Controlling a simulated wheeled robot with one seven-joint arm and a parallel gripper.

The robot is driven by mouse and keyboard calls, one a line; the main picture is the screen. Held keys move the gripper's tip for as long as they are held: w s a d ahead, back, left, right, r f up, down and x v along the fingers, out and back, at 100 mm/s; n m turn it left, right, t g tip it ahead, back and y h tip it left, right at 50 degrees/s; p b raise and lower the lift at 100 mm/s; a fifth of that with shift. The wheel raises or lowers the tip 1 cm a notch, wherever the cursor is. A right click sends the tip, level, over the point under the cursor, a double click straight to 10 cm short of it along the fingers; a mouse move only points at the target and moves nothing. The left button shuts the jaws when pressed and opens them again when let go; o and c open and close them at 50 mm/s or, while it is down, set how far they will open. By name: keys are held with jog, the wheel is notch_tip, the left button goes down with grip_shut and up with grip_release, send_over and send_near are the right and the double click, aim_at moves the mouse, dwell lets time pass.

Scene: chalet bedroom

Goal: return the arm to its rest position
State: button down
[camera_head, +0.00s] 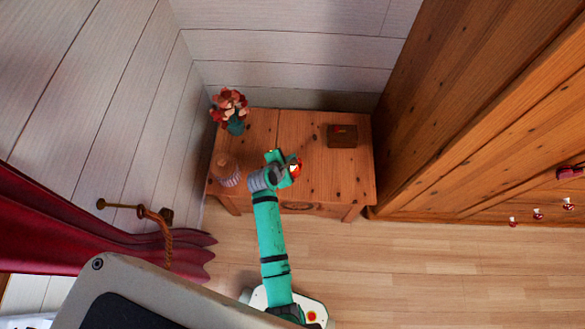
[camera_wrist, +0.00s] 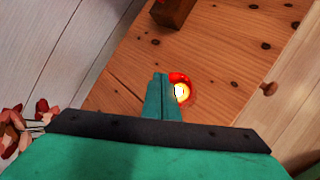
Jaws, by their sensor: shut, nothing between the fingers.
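My arm (camera_head: 270,232) reaches up from my base, its end over the wooden chest (camera_head: 313,186). My gripper (camera_head: 283,168) is shut and empty above the chest top. In the wrist view its fingers (camera_wrist: 161,88) lie together over the wood. A small red, glowing thing (camera_wrist: 181,89) shows right beside the fingertips, with a red glow on the wood around it. It also shows in the head view (camera_head: 296,169), partly hidden by my gripper. I cannot tell whether the fingers touch it.
On the chest are a flower vase (camera_head: 235,125), a ribbed pot (camera_head: 226,170) and a dark wooden box (camera_head: 342,136). A wooden wardrobe (camera_head: 470,120) stands at right. A red curtain (camera_head: 110,240) and brass hook (camera_head: 155,215) are at left. Floor at lower right is clear.

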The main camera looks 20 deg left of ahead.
jog(key=shift+r, duration=0.15)
jog(key=shift+d, duration=0.1)
dwell(0.4)
jog(key=s+d+r+m+t+y, duration=0.1)
jog(key=s+d+m, duration=0.45)
jog(key=s, duration=0.35)
jog(key=s+d+r+m+t+y, duration=0.15)
jog(key=s+d+m, duration=0.35)
jog(key=s, duration=0.5)
jog(key=s+d+r+m+t, duration=0.2)
jog(key=s+r+m, duration=0.5)
jog(key=r, duration=0.4)
jog(key=s+d+r+m+t+h, duration=0.1)
jog(key=s+d+r+m, duration=0.3)
jog(key=s+r+m, duration=0.4)
notch_tip(320, 180, up, 3)
jog(key=shift+d+f+t, duration=0.15)
jog(key=shift+t, duration=0.2)
jog(key=shift+s, duration=0.1)
